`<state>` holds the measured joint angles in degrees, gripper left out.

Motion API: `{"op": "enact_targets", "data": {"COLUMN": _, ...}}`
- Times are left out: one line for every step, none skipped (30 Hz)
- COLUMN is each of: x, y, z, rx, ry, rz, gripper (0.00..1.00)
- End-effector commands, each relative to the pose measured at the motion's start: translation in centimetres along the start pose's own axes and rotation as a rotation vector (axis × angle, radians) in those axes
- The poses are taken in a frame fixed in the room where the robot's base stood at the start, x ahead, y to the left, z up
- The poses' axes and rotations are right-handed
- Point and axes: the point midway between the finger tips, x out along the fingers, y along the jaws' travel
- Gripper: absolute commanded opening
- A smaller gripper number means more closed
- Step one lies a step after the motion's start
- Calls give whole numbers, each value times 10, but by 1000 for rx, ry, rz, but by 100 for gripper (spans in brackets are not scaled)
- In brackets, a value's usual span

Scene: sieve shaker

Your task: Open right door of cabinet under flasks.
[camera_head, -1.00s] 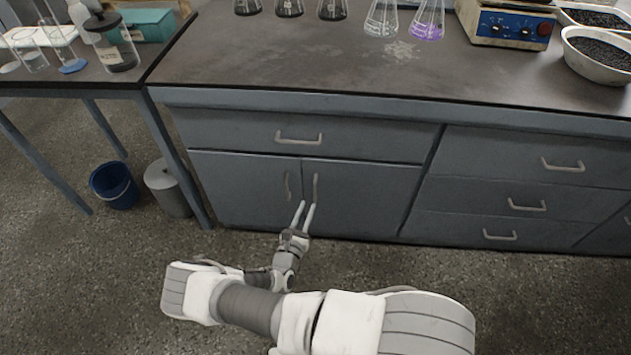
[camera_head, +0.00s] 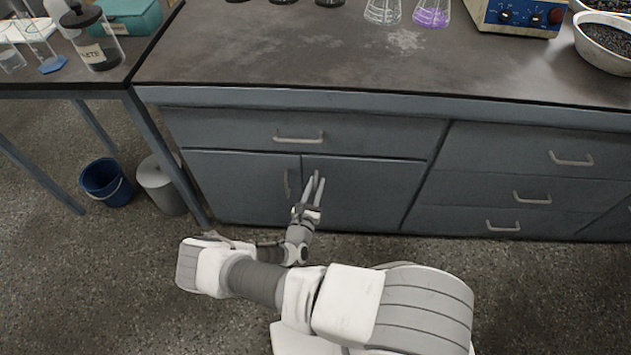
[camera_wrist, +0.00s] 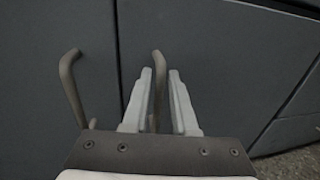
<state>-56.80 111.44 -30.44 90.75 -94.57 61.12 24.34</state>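The cabinet's right door (camera_head: 372,192) is closed, below a wide drawer and under the flasks (camera_head: 383,10) on the benchtop. The left door (camera_head: 238,185) beside it is closed too. My gripper (camera_head: 314,183) is in front of the right door near the seam. In the wrist view my gripper (camera_wrist: 163,82) is open, with a gap between its fingers. The left door's handle (camera_wrist: 72,85) is left of the fingers.
A drawer (camera_head: 300,138) sits above the doors, and several drawers (camera_head: 530,195) are to the right. A blue bucket (camera_head: 106,183) and a grey bin (camera_head: 160,184) stand at the left under a table. The floor in front of the cabinet is clear apart from my arm.

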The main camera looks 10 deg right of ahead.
Motion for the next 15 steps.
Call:
{"op": "enact_targets", "data": {"x": 0, "y": 0, "z": 0, "rx": 0, "ry": 0, "rz": 0, "gripper": 26}}
{"op": "enact_targets", "data": {"x": 0, "y": 0, "z": 0, "rx": 0, "ry": 0, "rz": 0, "gripper": 26}}
{"op": "enact_targets", "data": {"x": 0, "y": 0, "z": 0, "rx": 0, "ry": 0, "rz": 0, "gripper": 26}}
{"op": "enact_targets", "data": {"x": 0, "y": 0, "z": 0, "rx": 0, "ry": 0, "rz": 0, "gripper": 26}}
{"op": "enact_targets", "data": {"x": 0, "y": 0, "z": 0, "rx": 0, "ry": 0, "rz": 0, "gripper": 26}}
{"op": "enact_targets", "data": {"x": 0, "y": 0, "z": 0, "rx": 0, "ry": 0, "rz": 0, "gripper": 26}}
{"op": "enact_targets", "data": {"x": 0, "y": 0, "z": 0, "rx": 0, "ry": 0, "rz": 0, "gripper": 26}}
{"op": "enact_targets", "data": {"x": 0, "y": 0, "z": 0, "rx": 0, "ry": 0, "rz": 0, "gripper": 26}}
{"op": "enact_targets", "data": {"x": 0, "y": 0, "z": 0, "rx": 0, "ry": 0, "rz": 0, "gripper": 22}}
{"op": "enact_targets", "data": {"x": 0, "y": 0, "z": 0, "rx": 0, "ry": 0, "rz": 0, "gripper": 17}}
{"op": "enact_targets", "data": {"x": 0, "y": 0, "z": 0, "rx": 0, "ry": 0, "rz": 0, "gripper": 12}}
{"op": "enact_targets", "data": {"x": 0, "y": 0, "z": 0, "rx": 0, "ry": 0, "rz": 0, "gripper": 4}}
{"op": "enact_targets", "data": {"x": 0, "y": 0, "z": 0, "rx": 0, "ry": 0, "rz": 0, "gripper": 0}}
{"op": "enact_targets", "data": {"x": 0, "y": 0, "z": 0, "rx": 0, "ry": 0, "rz": 0, "gripper": 0}}
{"op": "enact_targets", "data": {"x": 0, "y": 0, "z": 0, "rx": 0, "ry": 0, "rz": 0, "gripper": 0}}
